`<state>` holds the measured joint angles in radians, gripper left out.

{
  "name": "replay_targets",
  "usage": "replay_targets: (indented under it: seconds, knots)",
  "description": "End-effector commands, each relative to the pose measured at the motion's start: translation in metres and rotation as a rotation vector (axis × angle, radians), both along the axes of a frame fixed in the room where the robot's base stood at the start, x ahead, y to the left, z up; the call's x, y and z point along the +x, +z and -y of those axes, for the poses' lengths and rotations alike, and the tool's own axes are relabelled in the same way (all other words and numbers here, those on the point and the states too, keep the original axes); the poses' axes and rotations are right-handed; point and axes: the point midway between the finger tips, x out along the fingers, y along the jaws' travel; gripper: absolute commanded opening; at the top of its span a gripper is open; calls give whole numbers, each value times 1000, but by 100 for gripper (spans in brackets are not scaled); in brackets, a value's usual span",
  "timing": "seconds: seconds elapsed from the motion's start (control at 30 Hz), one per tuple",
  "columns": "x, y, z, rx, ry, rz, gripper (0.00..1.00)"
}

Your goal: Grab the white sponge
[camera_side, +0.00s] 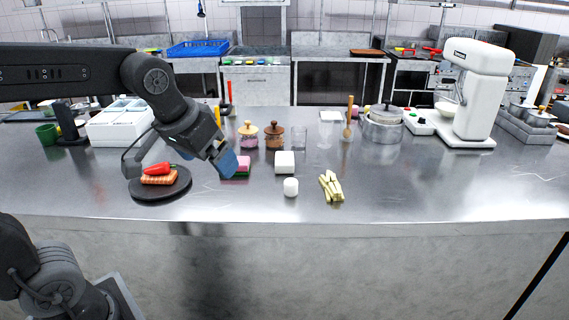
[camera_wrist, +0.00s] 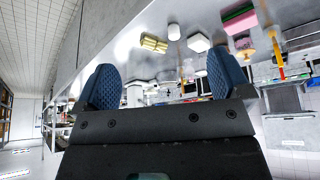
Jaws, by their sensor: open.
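The white sponge (camera_side: 285,162) looks like a pale block lying on the steel counter, right of a pink and green sponge (camera_side: 240,167). It shows as a white block (camera_wrist: 198,42) near the top of the wrist view. A smaller white rounded piece (camera_side: 291,187) stands in front of it, also seen in the wrist view (camera_wrist: 174,32). My gripper (camera_side: 226,162), with blue padded fingers, is left of the white sponge, by the pink and green sponge. In the wrist view my gripper (camera_wrist: 165,82) has its fingers wide apart with nothing between them.
Pale yellow sticks (camera_side: 331,186) lie to the right. A dark round plate (camera_side: 160,190) with toast and a red pepper is at left. Two lidded jars (camera_side: 274,136) and a glass (camera_side: 299,140) stand behind. The front right of the counter (camera_side: 440,190) is clear.

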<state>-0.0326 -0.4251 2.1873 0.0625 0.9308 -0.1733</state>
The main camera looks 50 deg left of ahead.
Motion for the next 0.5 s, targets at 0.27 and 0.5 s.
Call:
replay_targets:
  seconds: [0.27, 0.5]
  knots:
    - [126, 2, -35, -12, 237, -44, 96]
    - [224, -38, -72, -16, 440, -61, 96]
